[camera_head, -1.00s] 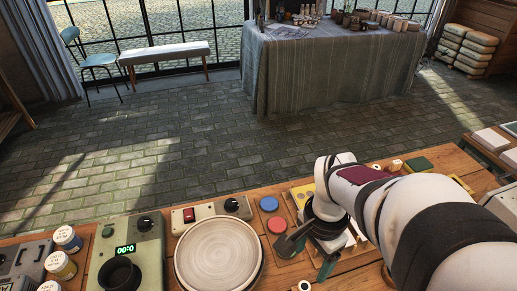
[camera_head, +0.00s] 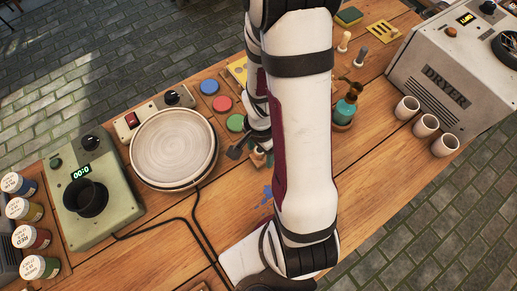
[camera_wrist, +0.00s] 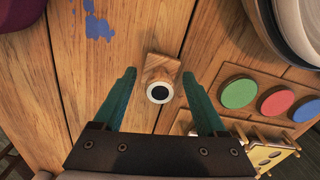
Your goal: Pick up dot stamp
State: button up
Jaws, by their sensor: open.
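In the wrist view, a small stamp-like piece (camera_wrist: 162,66) with a wooden body and a white round end with a dark centre is on the wooden table. I take it for the dot stamp. My gripper (camera_wrist: 159,73) is open, with one green finger on each side of the piece and a gap to both. In the head view my gripper (camera_head: 250,148) is low over the table beside the colour pads, and my arm largely hides this spot.
A round plate (camera_head: 173,147) sits on a turntable at left. Blue (camera_head: 209,87), red (camera_head: 222,103) and green (camera_head: 236,122) pads lie close to my gripper. A yellow holder (camera_wrist: 272,157) is near too. A green bottle (camera_head: 345,107), cups (camera_head: 426,125) and a dryer (camera_head: 445,75) stand right.

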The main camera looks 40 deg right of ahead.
grip_shut()
jog(key=shift+r, duration=0.1)
jog(key=r, duration=0.4)
jog(key=shift+s+d+r, duration=0.15)
jog(key=shift+d+r, duration=0.05)
jog(key=shift+r, duration=0.05)
jog(key=s+d+r, duration=0.6)
jog(key=s, duration=0.3)
jog(key=shift+d+r, duration=0.2)
jog(key=shift+d, duration=0.2)
